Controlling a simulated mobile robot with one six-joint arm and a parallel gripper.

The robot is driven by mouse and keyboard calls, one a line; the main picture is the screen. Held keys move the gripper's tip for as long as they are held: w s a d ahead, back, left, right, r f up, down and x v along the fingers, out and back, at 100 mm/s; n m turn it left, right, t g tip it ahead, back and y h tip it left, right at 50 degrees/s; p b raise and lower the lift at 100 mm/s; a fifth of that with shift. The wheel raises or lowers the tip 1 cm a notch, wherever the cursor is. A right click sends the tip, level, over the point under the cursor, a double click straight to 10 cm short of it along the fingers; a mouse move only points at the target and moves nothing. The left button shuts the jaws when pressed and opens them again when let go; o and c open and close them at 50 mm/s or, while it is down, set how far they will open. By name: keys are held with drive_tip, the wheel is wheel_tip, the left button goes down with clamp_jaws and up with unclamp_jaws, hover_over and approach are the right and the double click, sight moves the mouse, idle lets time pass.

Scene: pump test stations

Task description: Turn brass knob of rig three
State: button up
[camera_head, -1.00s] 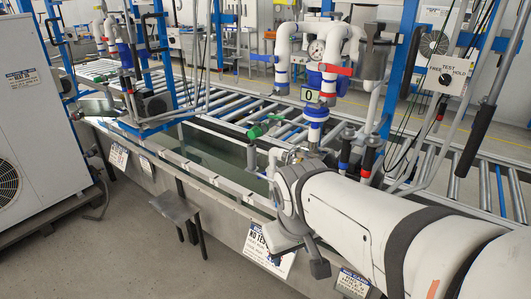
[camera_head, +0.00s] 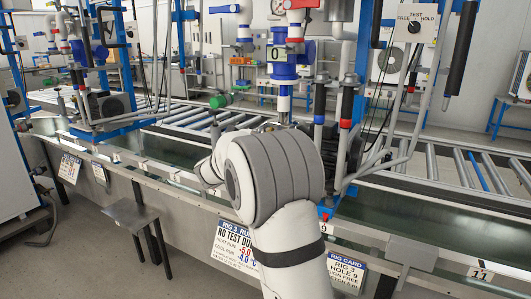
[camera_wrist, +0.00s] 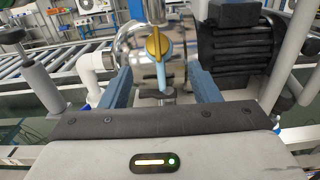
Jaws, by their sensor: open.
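A brass-yellow knob (camera_wrist: 157,42) with a pale blue lever-like part below it shows in the wrist view, in front of a round steel pump housing (camera_wrist: 131,45). My gripper (camera_wrist: 160,72) is open; its two blue-grey fingers stand left and right of the knob's lower part, with visible gaps. I cannot tell whether the fingertips reach the knob's depth. In the head view my arm hides the gripper and the knob.
A dark finned motor (camera_wrist: 235,45) is close right of the fingers in the wrist view. A white pipe elbow (camera_wrist: 92,62) and grey posts stand at left.

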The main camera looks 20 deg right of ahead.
drive_tip(key=x, duration=0.8)
drive_tip(key=shift+b, duration=0.35)
drive_tip(key=shift+w+a+r, duration=0.1)
drive_tip(key=shift+a, duration=0.05)
drive_tip(key=c, duration=1)
